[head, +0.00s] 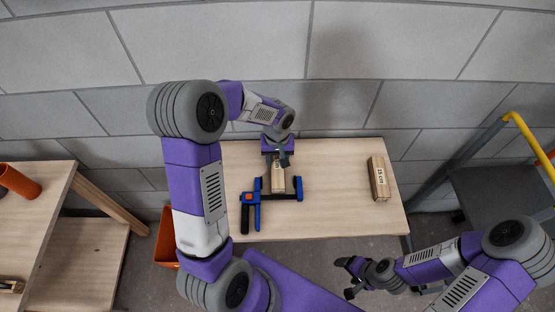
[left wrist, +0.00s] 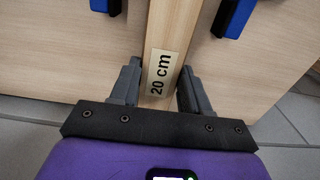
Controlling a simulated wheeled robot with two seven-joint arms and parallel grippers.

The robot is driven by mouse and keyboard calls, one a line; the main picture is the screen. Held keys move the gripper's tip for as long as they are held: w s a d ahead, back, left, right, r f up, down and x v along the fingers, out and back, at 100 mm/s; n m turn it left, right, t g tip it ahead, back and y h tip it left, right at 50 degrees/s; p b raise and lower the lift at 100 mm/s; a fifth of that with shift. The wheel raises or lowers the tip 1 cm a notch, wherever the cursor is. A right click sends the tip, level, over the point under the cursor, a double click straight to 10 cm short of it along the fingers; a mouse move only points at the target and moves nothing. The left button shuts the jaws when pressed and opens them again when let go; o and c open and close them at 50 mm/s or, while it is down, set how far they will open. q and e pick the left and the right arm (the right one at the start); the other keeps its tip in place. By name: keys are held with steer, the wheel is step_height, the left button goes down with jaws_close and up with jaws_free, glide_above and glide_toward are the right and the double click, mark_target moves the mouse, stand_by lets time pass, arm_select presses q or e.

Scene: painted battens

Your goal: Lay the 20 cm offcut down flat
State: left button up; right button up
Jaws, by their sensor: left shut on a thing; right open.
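The 20 cm offcut (head: 277,183) is a pale wooden batten over the middle of the table. Its "20 cm" label shows in the left wrist view (left wrist: 162,73). My left gripper (head: 277,160) is shut on it, with a finger on each side of the batten near the label. I cannot tell whether the offcut touches the tabletop. A blue and black clamp (head: 251,212) lies at its near end, with blue parts on both sides of it. My right gripper (head: 347,279) is open and empty, in front of the table.
A second batten, labelled 25 cm (head: 379,178), is on the right of the table (head: 335,205). Bare tabletop lies between the two battens. An orange bin (head: 166,240) stands left of the table. A wooden bench with an orange cup (head: 18,182) is further left; a yellow-railed step (head: 500,185) stands right.

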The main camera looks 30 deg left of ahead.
mark_target(277, 161)
arm_select(q)
steer(key=shift+w+f, duration=0.1)
steer(key=shift+f, duration=0.2)
steer(key=shift+f, duration=0.2)
steer(key=o, duration=1.1)
steer(key=shift+o, duration=0.2)
steer(key=shift+r, duration=0.2)
steer(key=shift+r, duration=0.4)
step_height(277, 161, up, 11)
steer(key=p, duration=0.2)
steer(key=shift+r, duration=0.15)
